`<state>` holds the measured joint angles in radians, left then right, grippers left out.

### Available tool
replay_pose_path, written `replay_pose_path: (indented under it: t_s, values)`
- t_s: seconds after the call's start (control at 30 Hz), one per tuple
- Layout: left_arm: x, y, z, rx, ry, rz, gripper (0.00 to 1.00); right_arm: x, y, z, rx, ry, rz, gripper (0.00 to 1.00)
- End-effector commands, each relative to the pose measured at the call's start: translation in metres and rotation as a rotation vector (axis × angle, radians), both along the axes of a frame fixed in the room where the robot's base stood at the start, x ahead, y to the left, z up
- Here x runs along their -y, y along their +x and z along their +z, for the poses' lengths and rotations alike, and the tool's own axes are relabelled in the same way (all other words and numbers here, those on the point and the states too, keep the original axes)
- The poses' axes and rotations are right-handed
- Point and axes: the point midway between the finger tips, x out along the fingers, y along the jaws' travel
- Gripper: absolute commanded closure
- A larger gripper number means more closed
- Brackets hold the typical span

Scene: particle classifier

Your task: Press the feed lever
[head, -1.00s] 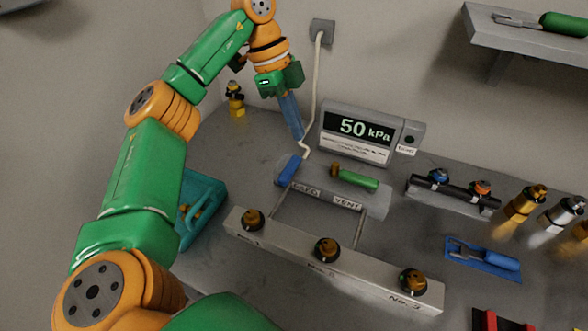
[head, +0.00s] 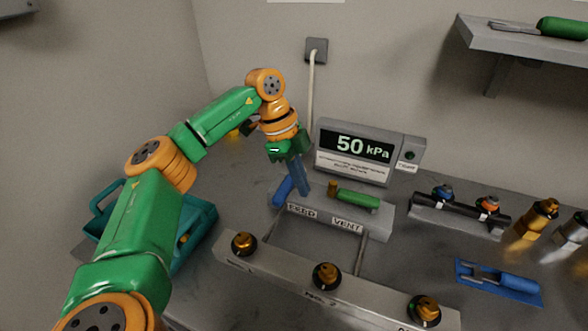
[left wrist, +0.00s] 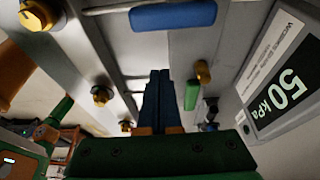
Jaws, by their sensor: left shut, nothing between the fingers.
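The blue feed lever (head: 283,190) slants up from the left end of the grey valve block, behind the FEED label (head: 301,211). In the left wrist view the blue lever (left wrist: 172,16) lies across the top. My left gripper (head: 304,193) points down just right of the lever in the head view, its blue fingers shut and empty. The fingers also show in the left wrist view (left wrist: 157,75), apart from the lever in the picture. I cannot tell whether they touch the block. My right gripper is not in view.
The green vent lever (head: 358,198) lies close right of my fingers. The display (head: 352,152) reading 50 kPa stands behind. A grey rail (head: 285,265) with brass fittings runs in front. A teal tray (head: 203,225) sits left, partly behind my arm.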

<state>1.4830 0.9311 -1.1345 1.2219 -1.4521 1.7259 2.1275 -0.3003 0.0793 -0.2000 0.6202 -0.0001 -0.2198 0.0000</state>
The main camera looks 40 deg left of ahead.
Motion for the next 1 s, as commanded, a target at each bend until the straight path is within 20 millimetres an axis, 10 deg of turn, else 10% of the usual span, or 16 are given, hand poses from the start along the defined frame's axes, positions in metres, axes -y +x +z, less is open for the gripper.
replay_pose_path:
  t_s: [0.17, 0.43, 1.0]
  values:
    - [0.012, 0.002, -0.036, -0.004, 0.0, 0.0, 1.0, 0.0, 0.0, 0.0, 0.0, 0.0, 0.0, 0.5]
    - [-0.025, -0.006, -0.032, 0.0, 0.001, 0.003, 1.0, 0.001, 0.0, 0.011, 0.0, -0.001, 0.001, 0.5]
    - [-0.027, -0.009, -0.031, 0.0, 0.0, 0.005, 1.0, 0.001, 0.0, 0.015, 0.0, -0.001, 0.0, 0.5]
